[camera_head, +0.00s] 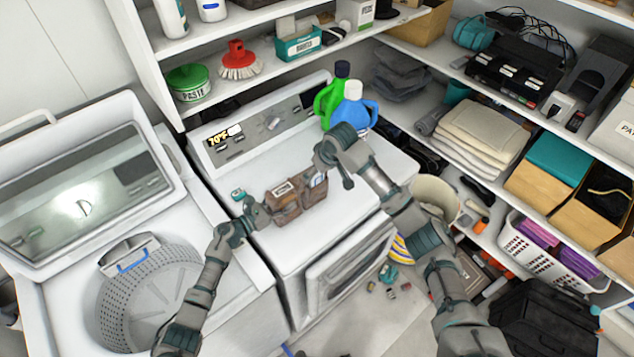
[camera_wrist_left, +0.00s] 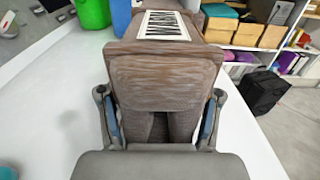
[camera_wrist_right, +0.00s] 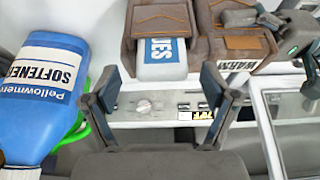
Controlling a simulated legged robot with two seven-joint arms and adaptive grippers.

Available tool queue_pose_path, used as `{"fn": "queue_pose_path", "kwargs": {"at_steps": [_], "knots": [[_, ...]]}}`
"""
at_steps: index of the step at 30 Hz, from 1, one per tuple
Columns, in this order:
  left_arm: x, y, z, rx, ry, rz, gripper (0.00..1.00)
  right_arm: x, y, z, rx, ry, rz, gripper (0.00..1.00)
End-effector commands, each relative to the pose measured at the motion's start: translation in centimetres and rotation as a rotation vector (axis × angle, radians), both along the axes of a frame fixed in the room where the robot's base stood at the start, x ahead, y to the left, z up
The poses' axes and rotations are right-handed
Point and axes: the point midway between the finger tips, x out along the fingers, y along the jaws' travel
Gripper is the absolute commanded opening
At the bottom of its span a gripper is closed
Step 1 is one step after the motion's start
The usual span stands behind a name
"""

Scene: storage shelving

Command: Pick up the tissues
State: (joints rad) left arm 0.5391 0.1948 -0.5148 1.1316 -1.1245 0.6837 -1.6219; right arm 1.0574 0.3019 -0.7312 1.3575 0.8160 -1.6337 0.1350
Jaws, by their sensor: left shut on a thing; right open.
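The tissues (camera_wrist_right: 161,58) are a white packet with a blue label reading "UES", sticking out of a pocket of a brown bag (camera_head: 285,203). In the head view the tissues (camera_head: 317,180) show at the bag's right end. My left gripper (camera_head: 254,215) is shut on the bag's left end; in the left wrist view its fingers flank the brown end (camera_wrist_left: 160,80). A "WARM" label shows on the bag in the right wrist view. My right gripper (camera_head: 332,170) is open and empty, above and near the tissues. Its fingers (camera_wrist_right: 160,78) stand apart, with the packet beyond them.
The bag is over the white machine top (camera_head: 245,168). A green bottle (camera_head: 333,98) and a blue softener bottle (camera_head: 352,108) stand at its back right, close to my right gripper. An open washer (camera_head: 75,195) is at left. Shelves (camera_head: 310,45) run behind and right.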

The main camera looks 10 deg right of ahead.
Motion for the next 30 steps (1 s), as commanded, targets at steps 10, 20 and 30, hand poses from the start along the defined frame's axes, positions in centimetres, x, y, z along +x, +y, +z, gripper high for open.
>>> {"fn": "queue_pose_path", "kwargs": {"at_steps": [10,20,30], "knots": [[0.0,-0.1,-0.1,-0.001,0.002,-0.001,0.04,0.8,0.4,-2.3,0.000,-0.001,0.001,0.85],[-0.1,-0.1,-0.1,-0.001,0.002,-0.002,0.04,0.8,0.4,-2.3,0.000,-0.001,0.001,0.35],[-0.1,-0.1,-0.1,-0.001,0.002,-0.002,0.04,0.8,0.4,-1.9,0.000,-0.001,0.000,0.34]]}}
